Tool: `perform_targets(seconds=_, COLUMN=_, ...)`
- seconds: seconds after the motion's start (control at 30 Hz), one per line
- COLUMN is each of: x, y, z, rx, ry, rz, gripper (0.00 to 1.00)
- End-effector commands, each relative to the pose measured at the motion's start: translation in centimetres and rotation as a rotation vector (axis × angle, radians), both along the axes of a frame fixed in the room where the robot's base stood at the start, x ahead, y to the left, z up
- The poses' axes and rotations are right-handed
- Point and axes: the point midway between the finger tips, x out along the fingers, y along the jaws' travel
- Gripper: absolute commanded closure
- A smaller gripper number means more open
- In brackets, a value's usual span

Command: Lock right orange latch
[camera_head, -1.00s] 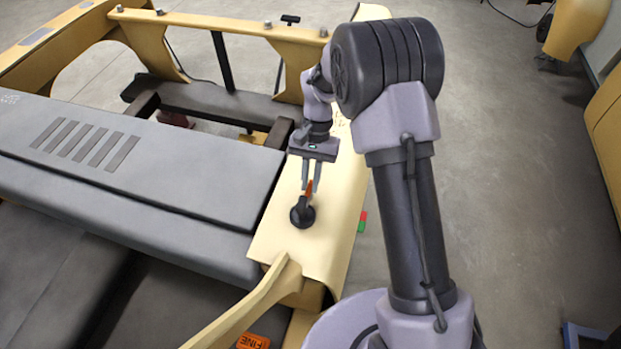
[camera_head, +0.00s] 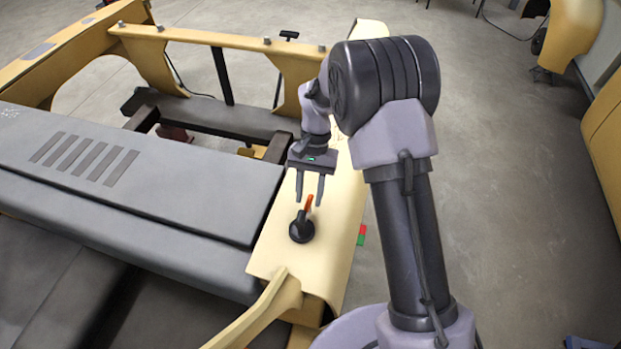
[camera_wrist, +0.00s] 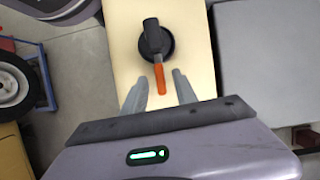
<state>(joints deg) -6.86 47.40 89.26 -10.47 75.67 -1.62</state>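The latch is a round black knob (camera_head: 301,228) with an orange-tipped handle (camera_head: 309,202), mounted on the cream panel (camera_head: 327,227). In the wrist view the black knob (camera_wrist: 155,42) lies beyond the fingers, and its orange tip (camera_wrist: 159,77) points toward my gripper (camera_wrist: 160,88). In the head view my gripper (camera_head: 309,202) is open, its two fingers pointing down near the orange tip. In the wrist view the fingers are spread on either side of the tip's line, with clear space between. I see no contact with the handle.
A grey slatted cover (camera_head: 120,165) lies left of the cream panel. A cream bracket (camera_head: 255,315) rises in front of the knob. A red and green marker (camera_head: 361,235) is on the panel's right edge. Open concrete floor (camera_head: 480,170) lies to the right.

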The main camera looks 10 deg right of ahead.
Motion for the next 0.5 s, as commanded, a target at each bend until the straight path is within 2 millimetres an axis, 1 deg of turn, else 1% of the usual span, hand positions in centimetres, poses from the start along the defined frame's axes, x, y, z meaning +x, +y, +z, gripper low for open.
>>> perform_targets(seconds=0.07, x=0.6, y=-0.2, z=1.4, rx=0.001, ry=-0.005, rz=0.0, gripper=0.65)
perform_targets(seconds=0.17, x=1.7, y=-0.5, z=4.1, rx=0.001, ry=-0.006, rz=-0.001, gripper=0.65)
perform_targets(seconds=0.3, x=3.4, y=-1.1, z=8.6, rx=0.001, ry=-0.006, rz=-0.002, gripper=0.65)
perform_targets(seconds=0.4, x=4.5, y=-1.5, z=11.4, rx=0.001, ry=-0.005, rz=-0.002, gripper=0.65)
perform_targets(seconds=0.5, x=5.3, y=-1.8, z=13.6, rx=0.0, ry=-0.004, rz=-0.002, gripper=0.65)
